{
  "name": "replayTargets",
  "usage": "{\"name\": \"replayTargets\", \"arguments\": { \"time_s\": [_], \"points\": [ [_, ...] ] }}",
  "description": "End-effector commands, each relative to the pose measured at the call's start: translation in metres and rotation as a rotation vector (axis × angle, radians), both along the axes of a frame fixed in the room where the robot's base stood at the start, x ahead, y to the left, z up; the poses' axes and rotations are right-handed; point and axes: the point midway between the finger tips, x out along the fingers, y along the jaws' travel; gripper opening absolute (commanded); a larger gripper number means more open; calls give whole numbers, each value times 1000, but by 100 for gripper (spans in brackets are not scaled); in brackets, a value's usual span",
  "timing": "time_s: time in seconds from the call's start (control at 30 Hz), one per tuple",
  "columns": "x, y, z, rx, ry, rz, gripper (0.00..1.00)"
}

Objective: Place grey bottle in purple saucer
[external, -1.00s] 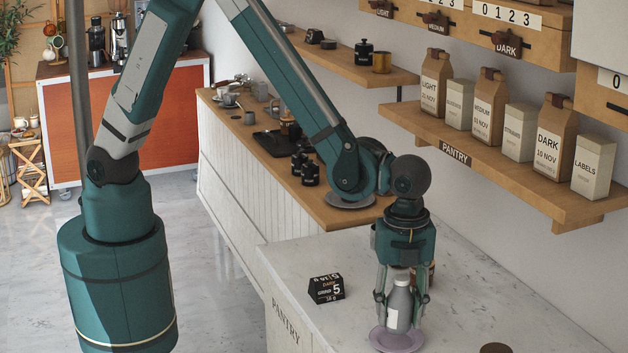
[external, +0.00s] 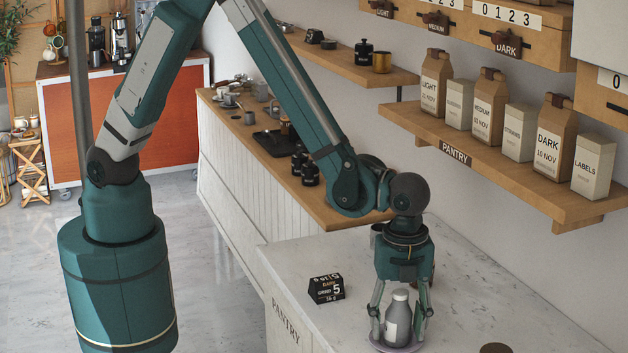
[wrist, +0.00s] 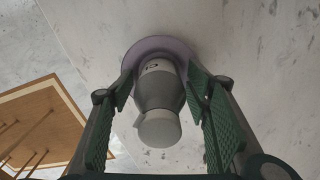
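The grey bottle (external: 398,318) stands upright, with its base on the purple saucer (external: 412,348) on the marble counter. The wrist view looks down on the bottle (wrist: 158,100) with the saucer (wrist: 150,44) around its base. My gripper (external: 399,318) is open, with one finger on each side of the bottle. Narrow gaps show between the fingers and the bottle. In the wrist view my gripper (wrist: 163,90) also straddles the bottle. The bottle hides much of the saucer.
A black grind label block (external: 326,288) sits on the counter to the left. A dark brown round object (external: 496,348) is at the front right. A pantry shelf (external: 480,160) with bags runs along the wall.

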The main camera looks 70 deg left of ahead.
Motion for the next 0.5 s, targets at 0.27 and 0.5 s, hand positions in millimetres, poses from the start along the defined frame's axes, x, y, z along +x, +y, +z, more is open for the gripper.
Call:
{"name": "replayTargets", "arguments": {
  "time_s": [0.27, 0.5],
  "points": [
    [0, 0, 0, 0, 0, 0, 49],
    [0, 0, 4, 0, 0, 0, 49]
  ]
}}
